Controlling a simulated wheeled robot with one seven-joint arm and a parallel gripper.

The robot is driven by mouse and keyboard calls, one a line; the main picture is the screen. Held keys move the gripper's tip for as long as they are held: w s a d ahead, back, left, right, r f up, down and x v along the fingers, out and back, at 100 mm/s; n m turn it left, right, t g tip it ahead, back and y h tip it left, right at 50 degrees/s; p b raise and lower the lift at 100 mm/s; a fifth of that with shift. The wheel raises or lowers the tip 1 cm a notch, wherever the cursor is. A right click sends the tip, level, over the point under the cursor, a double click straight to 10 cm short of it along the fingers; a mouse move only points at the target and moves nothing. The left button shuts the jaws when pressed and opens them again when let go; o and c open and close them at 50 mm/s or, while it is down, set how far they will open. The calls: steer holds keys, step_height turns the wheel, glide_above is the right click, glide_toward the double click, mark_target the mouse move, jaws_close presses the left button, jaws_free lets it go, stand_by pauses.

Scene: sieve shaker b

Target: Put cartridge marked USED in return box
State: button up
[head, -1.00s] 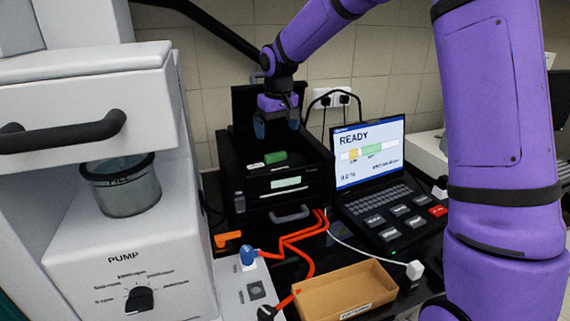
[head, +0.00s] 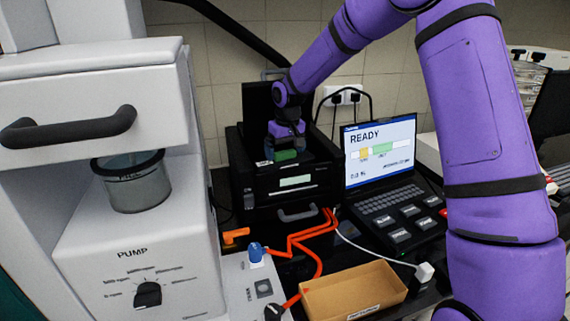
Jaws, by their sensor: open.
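A green cartridge (head: 286,155) lies on top of the black box-shaped device (head: 290,197) in the middle of the head view. A small white label shows beside it, too small to read. My gripper (head: 287,142) is open and pointing down, right at the green cartridge, with its fingers partly hiding it. I cannot tell whether the fingers touch it. An open tan box (head: 352,290) with a white label on its front edge stands at the front; its label is unreadable and its visible inside looks empty.
A laptop-like console (head: 385,180) showing READY stands right of the device. Orange tubing (head: 308,245) and a white cable run between the device and the tan box. A white pump unit (head: 140,255) with a black handle fills the left.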

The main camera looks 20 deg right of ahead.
steer(key=shift+f, duration=0.35)
steer(key=shift+r, duration=0.1)
steer(key=c, duration=1.3)
